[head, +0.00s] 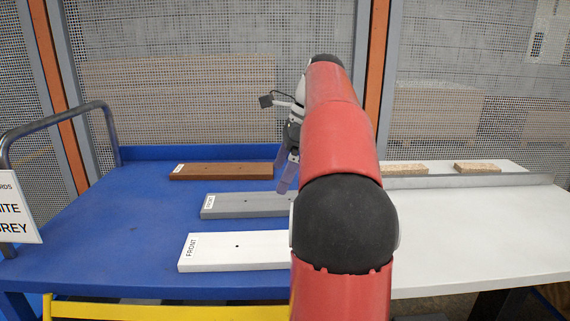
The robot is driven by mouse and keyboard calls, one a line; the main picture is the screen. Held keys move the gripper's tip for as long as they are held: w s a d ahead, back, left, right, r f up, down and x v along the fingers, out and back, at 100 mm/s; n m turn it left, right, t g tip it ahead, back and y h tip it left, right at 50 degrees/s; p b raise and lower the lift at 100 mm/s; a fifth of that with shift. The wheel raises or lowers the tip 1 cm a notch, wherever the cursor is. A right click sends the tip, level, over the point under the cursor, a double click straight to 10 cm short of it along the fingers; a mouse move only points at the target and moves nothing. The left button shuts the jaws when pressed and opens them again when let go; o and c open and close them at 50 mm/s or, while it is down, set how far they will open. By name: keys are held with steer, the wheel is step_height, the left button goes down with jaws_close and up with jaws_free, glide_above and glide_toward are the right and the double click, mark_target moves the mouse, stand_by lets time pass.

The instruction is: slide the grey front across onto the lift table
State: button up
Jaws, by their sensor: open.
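The grey front (245,206) is a flat grey board lying on the blue table (110,235), with a white label at its left end. My arm hides its right end. My gripper (283,185) is open, with its fingers pointing down just above and behind the grey board near its visible right part. I cannot tell whether the fingers touch it. The white lift table (470,235) adjoins on the right, and my arm hides the seam between the two tables.
A white board (230,252) labelled FRONT lies nearer, and a brown board (221,172) lies farther back. A grey rail (450,181) and chipboard pieces (477,168) are at the lift table's back. A sign (15,212) and a grey handle (60,116) stand left. The lift table's front is clear.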

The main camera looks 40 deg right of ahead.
mark_target(269, 200)
steer(key=b+x, duration=0.1)
steer(key=x, duration=0.5)
steer(key=shift+f+b, duration=0.2)
steer(key=shift+b, duration=0.1)
steer(key=shift+c, duration=0.4)
